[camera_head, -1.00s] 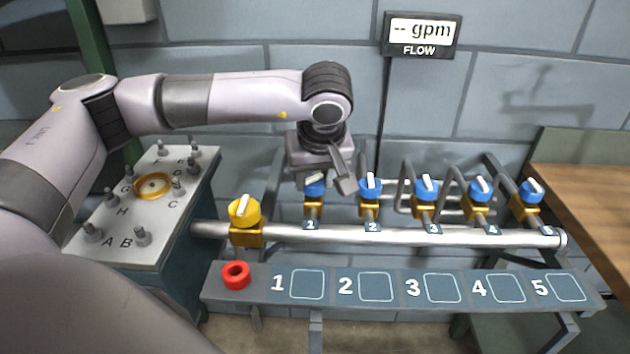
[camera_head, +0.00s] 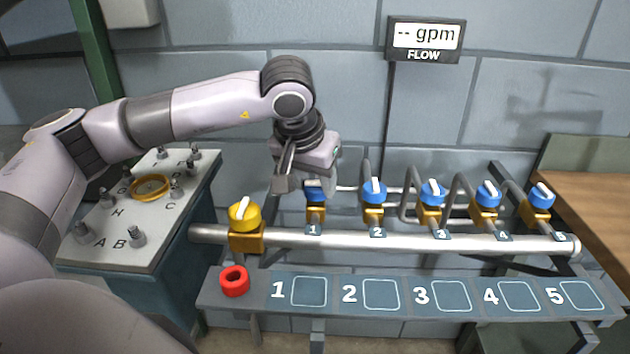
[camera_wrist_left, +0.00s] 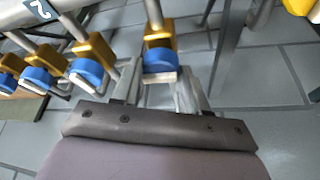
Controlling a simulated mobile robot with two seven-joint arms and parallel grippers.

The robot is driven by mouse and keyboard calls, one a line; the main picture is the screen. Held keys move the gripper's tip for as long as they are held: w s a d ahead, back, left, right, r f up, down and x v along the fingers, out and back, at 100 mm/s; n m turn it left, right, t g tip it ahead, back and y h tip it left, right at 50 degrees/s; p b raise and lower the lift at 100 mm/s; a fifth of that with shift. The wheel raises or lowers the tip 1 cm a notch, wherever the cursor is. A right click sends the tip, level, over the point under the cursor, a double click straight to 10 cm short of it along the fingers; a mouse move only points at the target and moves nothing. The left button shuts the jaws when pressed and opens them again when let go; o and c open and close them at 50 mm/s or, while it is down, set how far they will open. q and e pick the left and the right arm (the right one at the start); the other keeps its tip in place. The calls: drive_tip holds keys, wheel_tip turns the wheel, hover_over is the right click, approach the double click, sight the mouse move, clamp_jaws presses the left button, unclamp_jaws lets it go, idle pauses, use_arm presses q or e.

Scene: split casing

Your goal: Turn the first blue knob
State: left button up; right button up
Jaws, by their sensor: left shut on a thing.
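The first blue knob (camera_head: 315,194) sits on its brass valve above label 1 on the grey pipe. It is partly hidden by my left gripper (camera_head: 305,187) in the head view. In the left wrist view the blue knob (camera_wrist_left: 160,63) with its pale handle bar lies between the two fingers, and my left gripper (camera_wrist_left: 162,88) is shut on it. My right gripper is in neither view.
More blue knobs, such as knob 2 (camera_head: 374,192), stand in a row to the right. A yellow knob (camera_head: 244,215) is close on the left. A red ring (camera_head: 234,281) lies on the numbered shelf (camera_head: 255,293). The flow display (camera_head: 426,39) reads "-- gpm".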

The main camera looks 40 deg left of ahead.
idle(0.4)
use_arm(q)
drive_tip(key=o, duration=1)
drive_tip(key=shift+v, duration=3.65)
